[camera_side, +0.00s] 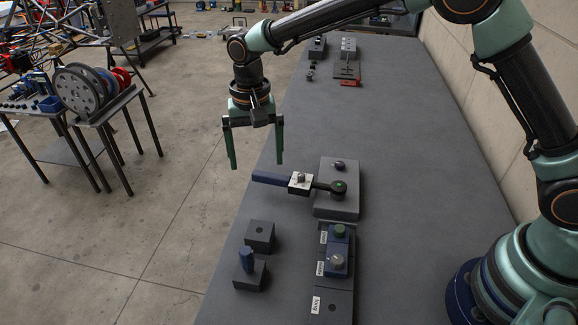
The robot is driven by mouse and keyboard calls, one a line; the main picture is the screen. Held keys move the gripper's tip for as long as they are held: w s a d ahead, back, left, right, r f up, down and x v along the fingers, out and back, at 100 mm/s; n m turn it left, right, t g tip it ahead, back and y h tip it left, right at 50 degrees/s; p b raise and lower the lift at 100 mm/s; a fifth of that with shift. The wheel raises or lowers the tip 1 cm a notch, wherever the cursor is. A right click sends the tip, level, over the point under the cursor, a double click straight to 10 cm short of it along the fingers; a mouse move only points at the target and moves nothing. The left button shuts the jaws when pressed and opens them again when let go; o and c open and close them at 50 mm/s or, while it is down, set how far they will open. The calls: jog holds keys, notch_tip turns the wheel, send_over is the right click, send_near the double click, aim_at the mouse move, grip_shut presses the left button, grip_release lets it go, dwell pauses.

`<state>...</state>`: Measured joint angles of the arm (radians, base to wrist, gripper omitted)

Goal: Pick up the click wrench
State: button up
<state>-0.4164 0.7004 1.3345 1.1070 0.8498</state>
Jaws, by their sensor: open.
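The click wrench (272,179) has a blue handle, a pale square block in its middle and a dark round head. It lies across the grey table with its head over a grey plate (336,206) and its handle pointing left. My gripper (256,164) is open and empty, its two green fingers pointing down. In the picture the fingers are just above the handle and somewhat left of it. The height gap cannot be told exactly.
Below the wrench stand two dark blocks (260,236), one with a blue peg (246,260). A labelled tray (333,305) holds blue parts with green and grey knobs. More fixtures and a red part (351,82) sit at the far end. The table's middle is clear.

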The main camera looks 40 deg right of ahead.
jog(key=s+d+r+n, duration=0.2)
jog(key=d+r+n, duration=0.3)
jog(key=n, duration=0.8)
send_over(296, 179)
jog(key=f, duration=0.7)
jog(key=shift+a+f, duration=0.3)
jog(key=shift+d+f, duration=0.15)
jog(key=shift+f, duration=1.2)
jog(key=shift+d+f, duration=0.15)
jog(key=shift+f, duration=1.15)
grip_shut()
